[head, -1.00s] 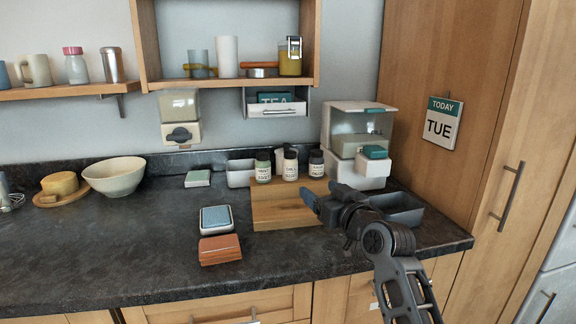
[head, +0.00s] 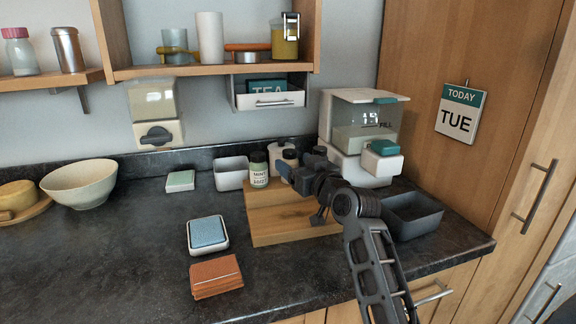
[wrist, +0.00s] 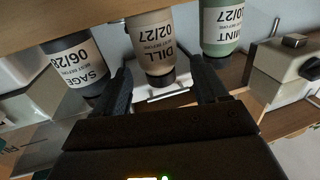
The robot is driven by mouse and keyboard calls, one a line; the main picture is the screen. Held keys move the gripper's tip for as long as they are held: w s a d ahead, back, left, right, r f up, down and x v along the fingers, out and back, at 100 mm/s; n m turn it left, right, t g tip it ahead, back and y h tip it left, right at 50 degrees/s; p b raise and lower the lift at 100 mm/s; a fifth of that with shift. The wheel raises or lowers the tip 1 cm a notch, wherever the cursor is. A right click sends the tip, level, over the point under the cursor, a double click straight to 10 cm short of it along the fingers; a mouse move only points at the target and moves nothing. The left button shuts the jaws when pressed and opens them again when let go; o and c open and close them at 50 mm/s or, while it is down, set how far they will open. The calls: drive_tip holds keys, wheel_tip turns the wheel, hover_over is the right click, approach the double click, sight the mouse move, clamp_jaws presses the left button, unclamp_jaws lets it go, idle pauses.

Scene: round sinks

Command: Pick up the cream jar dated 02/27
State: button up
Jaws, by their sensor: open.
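The cream jar (wrist: 152,42), labelled DILL 02/27, appears upside down between my open fingers in the wrist view, with its dark lid towards my gripper (wrist: 163,82). Neither finger visibly grips it. In the head view the jar (head: 290,156) stands at the back of the wooden board, its lower part hidden behind my gripper (head: 290,172). A green MINT jar (wrist: 221,25) with 10/27 stands on one side of it; it also shows in the head view (head: 258,172). A dark SAGE jar (wrist: 73,62), date starting 06, is on the other side, mostly hidden in the head view.
The wooden board (head: 268,228) is clear in front.

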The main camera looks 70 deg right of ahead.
sight(294, 157)
drive_tip(key=w+d, duration=0.1)
drive_tip(key=w+d+r+p, duration=0.1)
drive_tip(key=w, duration=0.1)
drive_tip(key=shift+w+d, duration=0.2)
drive_tip(key=shift+d, duration=0.15)
drive_tip(key=shift+w+d, duration=0.3)
drive_tip(key=shift+w, duration=0.1)
drive_tip(key=shift+c, duration=0.5)
drive_tip(key=c, duration=1)
